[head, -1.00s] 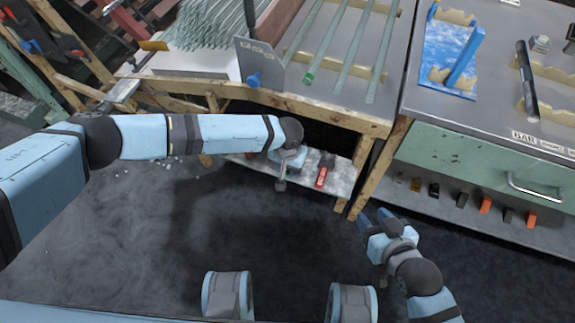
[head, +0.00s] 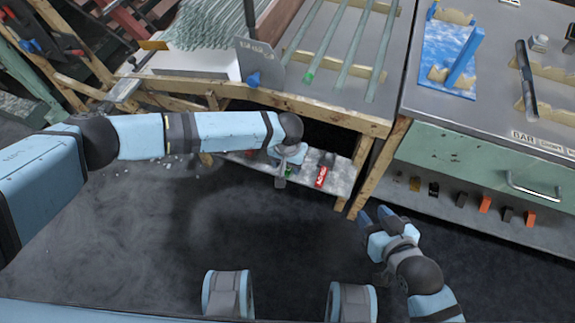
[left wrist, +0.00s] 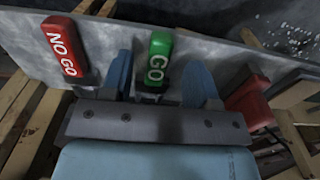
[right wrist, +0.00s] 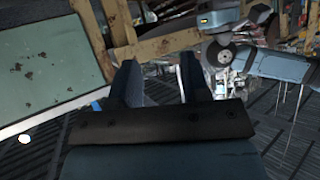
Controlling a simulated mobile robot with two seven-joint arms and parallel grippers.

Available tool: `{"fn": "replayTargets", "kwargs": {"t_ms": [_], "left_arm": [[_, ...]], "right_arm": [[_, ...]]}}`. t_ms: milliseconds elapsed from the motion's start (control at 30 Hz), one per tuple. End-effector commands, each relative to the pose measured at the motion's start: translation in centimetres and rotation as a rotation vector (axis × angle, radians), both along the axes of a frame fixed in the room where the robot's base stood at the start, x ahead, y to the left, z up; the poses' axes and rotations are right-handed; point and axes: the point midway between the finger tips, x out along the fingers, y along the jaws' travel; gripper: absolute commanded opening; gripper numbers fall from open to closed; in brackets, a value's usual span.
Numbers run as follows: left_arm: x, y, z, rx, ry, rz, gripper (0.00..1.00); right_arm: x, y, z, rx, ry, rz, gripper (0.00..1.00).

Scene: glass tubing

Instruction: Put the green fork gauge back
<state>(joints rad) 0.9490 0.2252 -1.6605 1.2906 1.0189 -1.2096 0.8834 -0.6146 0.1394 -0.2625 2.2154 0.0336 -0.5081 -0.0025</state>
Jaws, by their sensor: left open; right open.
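The green fork gauge, marked GO (left wrist: 158,60), stands on the low grey shelf under the bench. In the left wrist view it lies between the two fingers of my left gripper (left wrist: 160,82), which is open with gaps visible on both sides. In the head view a bit of green (head: 289,170) shows beside my left gripper (head: 283,178); the rest is hidden. The red gauge, marked NO GO (left wrist: 66,50), stands to the left in the wrist view and right of the gripper in the head view (head: 321,177). My right gripper (head: 374,217) is open and empty near the floor.
The low shelf (head: 341,185) hangs between wooden legs. A bench with glass tubes (head: 350,50) is above it. At right, a cabinet with a green drawer (head: 480,160) has several small blocks on its ledge. Another red object (left wrist: 250,97) is beside my left fingers.

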Motion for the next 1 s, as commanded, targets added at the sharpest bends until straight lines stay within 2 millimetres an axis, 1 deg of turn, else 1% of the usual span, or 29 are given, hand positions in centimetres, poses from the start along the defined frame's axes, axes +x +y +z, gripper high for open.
{"fn": "replayTargets", "kwargs": {"t_ms": [33, 200, 300, 400, 500, 667, 1000], "left_arm": [[0.0, 0.0, 1.5, -0.002, -0.002, 0.000, 0.55], [0.0, 0.0, 5.6, -0.002, 0.000, -0.001, 0.55], [0.0, -0.1, 7.8, -0.003, -0.001, -0.002, 0.55], [0.0, 0.0, 9.5, -0.003, -0.001, -0.002, 0.55], [0.0, 0.0, 10.7, -0.001, -0.001, -0.001, 0.55], [0.0, 0.0, 11.6, 0.000, 0.000, -0.001, 0.55], [-0.1, 0.0, 11.6, 0.000, 0.000, -0.001, 0.55]], "right_arm": [[0.0, 0.0, 0.5, -0.003, 0.001, 0.000, 0.43], [-0.2, -0.2, 0.2, -0.019, 0.021, -0.001, 0.43], [-0.3, -0.4, -0.2, -0.027, 0.032, -0.003, 0.43], [-0.3, -0.5, -0.3, -0.032, 0.038, -0.006, 0.43], [-0.3, -0.6, -0.2, -0.034, 0.038, -0.007, 0.43], [-0.3, -0.6, -0.2, -0.036, 0.040, -0.007, 0.43], [-0.3, -0.6, -0.3, -0.037, 0.041, -0.007, 0.43]]}}
